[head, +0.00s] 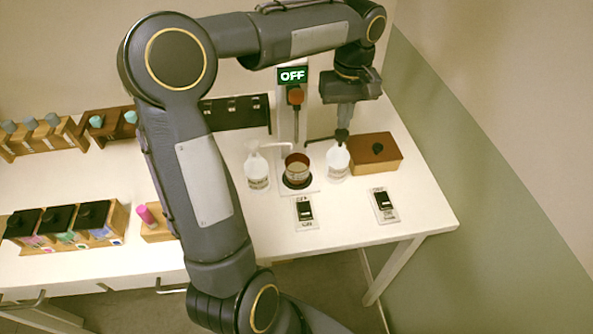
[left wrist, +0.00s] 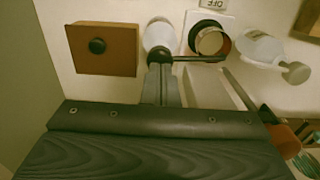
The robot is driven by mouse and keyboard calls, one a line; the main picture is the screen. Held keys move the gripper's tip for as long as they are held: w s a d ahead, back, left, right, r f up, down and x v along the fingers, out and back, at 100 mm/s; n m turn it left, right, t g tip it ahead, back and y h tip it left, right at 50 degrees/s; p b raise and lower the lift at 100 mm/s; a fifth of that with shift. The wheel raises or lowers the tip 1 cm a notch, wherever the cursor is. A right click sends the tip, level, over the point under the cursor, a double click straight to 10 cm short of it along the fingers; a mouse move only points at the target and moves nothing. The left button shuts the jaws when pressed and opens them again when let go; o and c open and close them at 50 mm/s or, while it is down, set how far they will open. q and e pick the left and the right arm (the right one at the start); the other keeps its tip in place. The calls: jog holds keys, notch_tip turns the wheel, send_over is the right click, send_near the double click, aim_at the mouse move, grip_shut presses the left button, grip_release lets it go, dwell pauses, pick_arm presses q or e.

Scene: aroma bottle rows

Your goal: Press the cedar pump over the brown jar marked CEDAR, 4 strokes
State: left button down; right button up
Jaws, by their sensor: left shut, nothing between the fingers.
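A brown jar (head: 297,167) stands open on a dark disc between two white pump bottles; it also shows in the wrist view (left wrist: 211,41). Any writing on it is unreadable. The right bottle (head: 337,163) has a black pump head (left wrist: 160,57) with a dark spout reaching over the jar. The left bottle (head: 257,172) has a pale pump and spout. Their labels are too small to read. My left gripper (head: 342,131) is shut and empty, pointing down at the black pump head; its tips (left wrist: 160,68) appear at or just above it. Contact is unclear. My right gripper is not in view.
A stand with an OFF sign (head: 292,75) and a red-brown part rises behind the jar. A brown box with a black knob (head: 376,152) sits close right. Wooden racks (head: 65,228) fill the left.

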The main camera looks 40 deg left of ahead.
pick_arm(q)
jog(key=shift+f+b, duration=0.9)
jog(key=shift+f, duration=0.5)
jog(key=shift+r, duration=0.1)
jog(key=shift+r+p, duration=1.35)
jog(key=shift+r, duration=0.05)
jog(key=shift+f, duration=0.1)
